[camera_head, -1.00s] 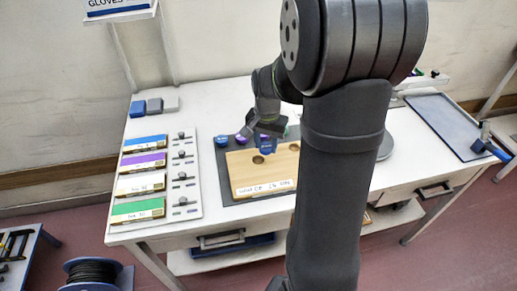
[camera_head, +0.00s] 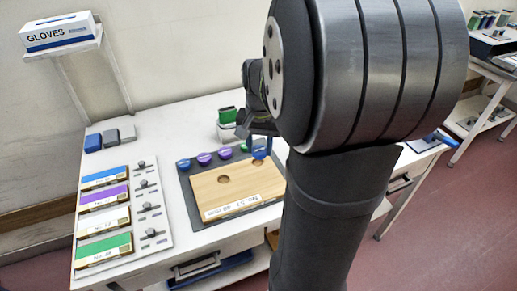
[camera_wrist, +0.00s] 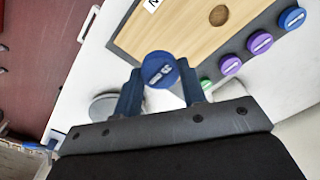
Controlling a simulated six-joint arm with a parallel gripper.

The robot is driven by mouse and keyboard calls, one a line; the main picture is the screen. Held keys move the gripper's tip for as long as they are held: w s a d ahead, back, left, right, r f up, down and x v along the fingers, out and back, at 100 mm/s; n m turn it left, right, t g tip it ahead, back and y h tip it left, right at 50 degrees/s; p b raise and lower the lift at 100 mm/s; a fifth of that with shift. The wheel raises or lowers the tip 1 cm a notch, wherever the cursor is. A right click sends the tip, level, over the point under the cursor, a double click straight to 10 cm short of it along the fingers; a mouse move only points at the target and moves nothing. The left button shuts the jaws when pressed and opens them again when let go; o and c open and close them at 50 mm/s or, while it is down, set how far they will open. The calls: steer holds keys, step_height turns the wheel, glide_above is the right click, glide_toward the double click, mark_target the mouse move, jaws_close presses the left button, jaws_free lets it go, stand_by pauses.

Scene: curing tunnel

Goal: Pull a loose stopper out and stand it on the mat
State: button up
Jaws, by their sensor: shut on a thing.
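My gripper (camera_wrist: 160,88) is shut on a blue stopper (camera_wrist: 162,70), whose round labelled top shows between the fingers in the wrist view. In the head view the gripper (camera_head: 261,142) and the held blue stopper (camera_head: 260,152) are over the back right part of the wooden board (camera_head: 213,197), close to a dark hole. Another hole shows further left in the board. The board lies on the dark grey mat (camera_head: 195,219). Along the mat's back strip stand a blue stopper (camera_wrist: 291,18), two purple stoppers (camera_wrist: 260,42) (camera_wrist: 230,65) and a partly hidden green one (camera_wrist: 205,83).
At the left is a panel (camera_head: 165,236) with blue, purple, white and green labelled blocks and small grey knobs. Blue and grey blocks (camera_head: 110,136) stand behind it. A green-topped container (camera_head: 228,116) stands behind the mat. My arm hides the table's right part.

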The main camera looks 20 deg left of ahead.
steer(key=shift+r, duration=1.3)
steer(key=shift+w, duration=0.15)
steer(key=w+d+f, duration=0.3)
steer(key=w, duration=0.5)
steer(key=w+d+f, duration=0.2)
steer(key=w, duration=0.7)
steer(key=a+f, duration=0.2)
steer(key=a, duration=0.1)
steer(key=a+f, duration=0.3)
steer(key=a, duration=0.1)
steer(key=w+a+f, duration=0.1)
steer(key=a+f, duration=0.1)
steer(key=a, duration=0.2)
steer(key=shift+a+f, duration=0.2)
steer(key=shift+f, duration=2.05)
steer(key=shift+f, duration=0.1)
steer(key=o, duration=0.9)
steer(key=shift+o, duration=0.2)
